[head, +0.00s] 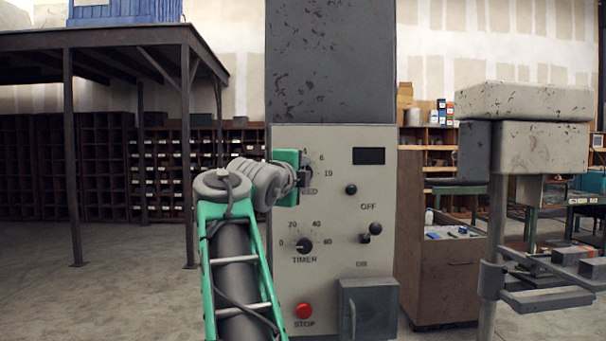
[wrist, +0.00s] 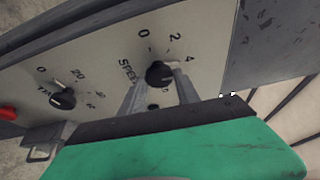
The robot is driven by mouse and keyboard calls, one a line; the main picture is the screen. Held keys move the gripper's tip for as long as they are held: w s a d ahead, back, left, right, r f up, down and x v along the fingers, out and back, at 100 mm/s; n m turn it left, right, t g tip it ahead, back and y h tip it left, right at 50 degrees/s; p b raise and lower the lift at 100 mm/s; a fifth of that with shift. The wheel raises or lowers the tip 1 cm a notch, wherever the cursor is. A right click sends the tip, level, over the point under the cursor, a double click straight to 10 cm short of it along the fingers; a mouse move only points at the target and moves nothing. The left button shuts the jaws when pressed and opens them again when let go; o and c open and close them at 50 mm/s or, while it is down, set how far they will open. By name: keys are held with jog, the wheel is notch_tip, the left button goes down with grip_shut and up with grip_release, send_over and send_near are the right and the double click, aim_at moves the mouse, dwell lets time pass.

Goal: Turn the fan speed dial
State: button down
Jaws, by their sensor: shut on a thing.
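The speed dial is a round black knob on the grey control panel, under a scale of numbers and a partly covered SPEED label. It shows in the wrist view (wrist: 159,73) and is mostly hidden by my gripper in the head view. My gripper (head: 303,178) is at the panel's upper left in the head view. In the wrist view its two grey fingers (wrist: 160,78) reach up to the dial, one on each side, and are shut on it. The dial's pointer is hard to make out.
The panel (head: 340,225) also carries a timer dial (head: 304,245), a dark display (head: 369,156), a green button (head: 351,189), an ON/OFF lever (head: 371,232) and a red STOP button (head: 303,311). A grey box (head: 368,309) juts out at the lower right. Floor is open to the left.

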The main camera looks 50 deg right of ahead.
jog(key=shift+r+m+t+y+p, duration=0.25)
jog(key=shift+m+y, duration=0.55)
jog(key=shift+m, duration=0.85)
jog(key=shift+f+m+t+y+p, duration=0.1)
jog(key=shift+m+y+p, duration=0.2)
jog(key=shift+m+y, duration=0.95)
jog(key=shift+m+h, duration=0.35)
jog(key=shift+m, duration=0.15)
jog(key=c, duration=0.9)
grip_release()
jog(key=v, duration=0.7)
jog(key=shift+a, duration=0.3)
jog(key=shift+s+r, duration=0.1)
jog(key=shift+s, duration=0.05)
